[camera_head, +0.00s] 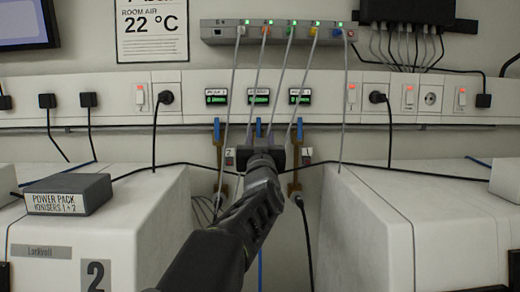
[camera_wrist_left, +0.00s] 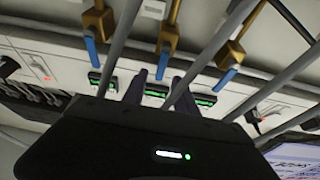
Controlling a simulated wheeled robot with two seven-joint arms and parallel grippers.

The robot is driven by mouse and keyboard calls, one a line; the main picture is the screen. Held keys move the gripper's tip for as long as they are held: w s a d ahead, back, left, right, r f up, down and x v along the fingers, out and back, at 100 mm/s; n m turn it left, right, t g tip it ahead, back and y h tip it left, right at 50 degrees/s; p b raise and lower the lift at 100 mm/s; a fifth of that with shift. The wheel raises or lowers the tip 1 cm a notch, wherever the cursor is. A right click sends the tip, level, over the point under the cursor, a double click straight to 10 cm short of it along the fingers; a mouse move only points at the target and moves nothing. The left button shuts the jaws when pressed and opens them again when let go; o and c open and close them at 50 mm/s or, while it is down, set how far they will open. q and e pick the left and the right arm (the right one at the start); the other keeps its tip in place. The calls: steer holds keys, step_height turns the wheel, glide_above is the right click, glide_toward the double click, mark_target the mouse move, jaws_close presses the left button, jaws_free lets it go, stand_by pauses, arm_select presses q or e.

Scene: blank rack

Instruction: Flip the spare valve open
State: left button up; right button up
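Three valves with blue levers on brass bodies hang in a row on the back wall: a left valve (camera_head: 217,130), a middle valve (camera_head: 258,127) and a right valve (camera_head: 299,130). All three levers point up in the head view. I cannot read which is marked spare. My left gripper (camera_head: 268,146) is in front of the middle valve and hides its body. In the left wrist view its two fingers (camera_wrist_left: 158,88) are apart, with the middle valve's blue lever (camera_wrist_left: 163,62) showing beyond the gap. Contact cannot be told. My right gripper is out of view.
Several grey cables (camera_head: 283,75) hang from the network switch (camera_head: 280,32) past the valves, close to my gripper. Small green displays (camera_head: 259,97) sit above the levers. White cabinets stand left (camera_head: 130,195) and right (camera_head: 385,200), with a power pack box (camera_head: 69,194) on the left one.

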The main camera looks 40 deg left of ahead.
arm_select(q)
steer(key=shift+b+v, duration=0.9)
steer(key=shift+v, duration=1.45)
steer(key=shift+r, duration=0.1)
